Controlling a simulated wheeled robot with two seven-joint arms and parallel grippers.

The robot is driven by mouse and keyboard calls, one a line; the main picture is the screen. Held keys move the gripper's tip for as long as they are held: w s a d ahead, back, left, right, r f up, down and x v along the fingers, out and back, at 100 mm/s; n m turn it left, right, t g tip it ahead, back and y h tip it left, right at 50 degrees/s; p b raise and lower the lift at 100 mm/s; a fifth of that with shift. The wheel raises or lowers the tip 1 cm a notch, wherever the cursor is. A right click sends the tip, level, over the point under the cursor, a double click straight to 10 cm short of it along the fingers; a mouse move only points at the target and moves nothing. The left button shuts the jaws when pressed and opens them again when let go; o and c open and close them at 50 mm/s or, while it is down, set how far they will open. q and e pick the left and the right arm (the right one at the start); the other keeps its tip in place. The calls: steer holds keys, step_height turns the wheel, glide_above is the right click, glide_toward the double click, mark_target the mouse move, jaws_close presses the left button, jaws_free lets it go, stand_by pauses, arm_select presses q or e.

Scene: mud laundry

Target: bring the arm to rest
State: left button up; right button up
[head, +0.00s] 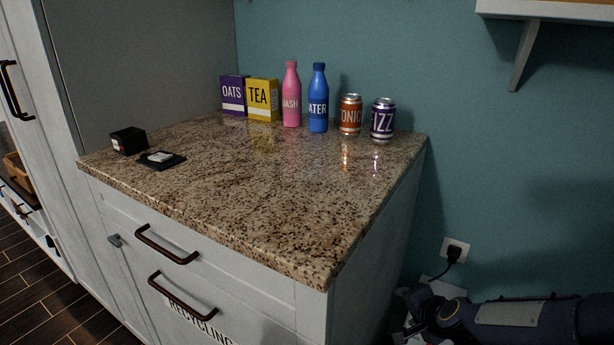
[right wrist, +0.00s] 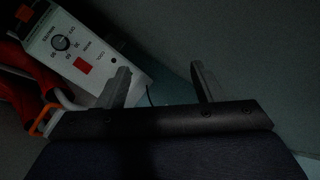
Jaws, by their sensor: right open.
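My right arm comes in at the lower right of the head view, low beside the counter's right side. Its gripper shows in the right wrist view (right wrist: 162,84) with the two fingers well apart and nothing between them. In the head view the hand end is dark and partly cut off by the bottom edge. My left gripper is not in view.
The granite counter (head: 250,185) has a clear middle. Along its back stand an oats box (head: 233,95), tea box (head: 262,99), pink bottle (head: 291,95), blue bottle (head: 318,98) and two cans. A plugged wall outlet (head: 454,250) is near my arm. A white control panel (right wrist: 78,50) lies beyond the fingers.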

steer(key=s+a+r+n+g+y, duration=0.1)
steer(key=s+a+r+n+y, duration=0.1)
steer(key=s+r+n, duration=0.65)
steer(key=s+n+g, duration=0.2)
steer(key=s, duration=1.6)
step_height(320, 180, up, 28)
steer(key=p, duration=2.7)
steer(key=shift+s+a+f+g, duration=0.2)
steer(key=shift+s+a+g, duration=0.1)
steer(key=shift+s, duration=0.1)
